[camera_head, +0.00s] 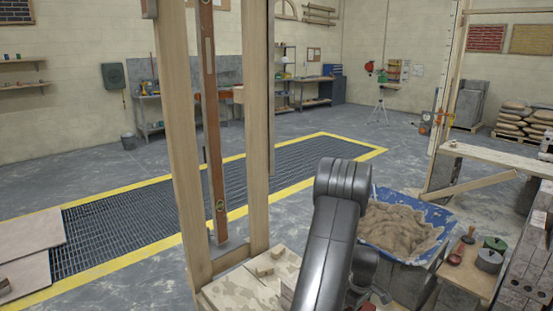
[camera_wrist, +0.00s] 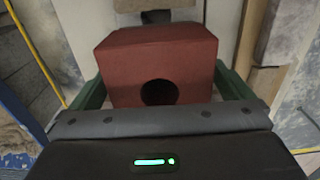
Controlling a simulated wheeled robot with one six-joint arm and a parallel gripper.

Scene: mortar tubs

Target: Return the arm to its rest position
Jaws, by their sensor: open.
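My gripper (camera_wrist: 163,88) shows in the wrist view, its dark green fingers apart at the left and right. A red block (camera_wrist: 125,60) with a round dark hole lies between the fingers; I cannot tell whether they touch it. In the head view my dark grey arm rises in the lower middle and bends over at the top. My gripper is hidden there.
A blue tub (camera_head: 440,217) of sandy mortar stands right of my arm. A wooden board (camera_head: 472,272) with small pots is at the lower right. Tall timber posts (camera_head: 178,130) stand left of my arm. A yellow-edged floor grating (camera_head: 120,225) lies beyond.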

